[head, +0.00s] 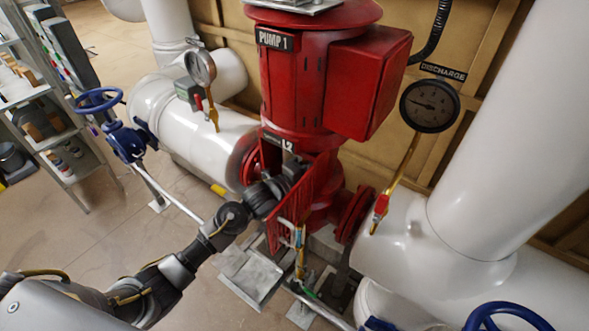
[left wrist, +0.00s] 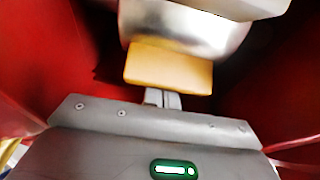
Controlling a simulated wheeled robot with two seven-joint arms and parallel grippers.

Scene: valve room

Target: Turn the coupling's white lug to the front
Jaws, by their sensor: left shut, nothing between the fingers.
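The coupling (left wrist: 190,38) is a silvery round body inside the red pump housing, at the top of the left wrist view. A yellow-tan block (left wrist: 168,70) sticks out from it toward my left gripper (left wrist: 162,98). I see no clearly white lug in either view. The left gripper is shut and empty, its fingertips at the block's lower edge; whether they touch it I cannot tell. In the head view my left arm reaches into the opening of the red pump (head: 305,85), which hides the fingertips and coupling. My right gripper is not in view.
Red guard walls (left wrist: 265,80) stand close on both sides of the left hand. White pipes (head: 500,130), a discharge gauge (head: 430,105), a smaller gauge (head: 201,67) and a blue handwheel (head: 98,100) surround the pump. Shelves (head: 45,110) stand at left; floor between is partly free.

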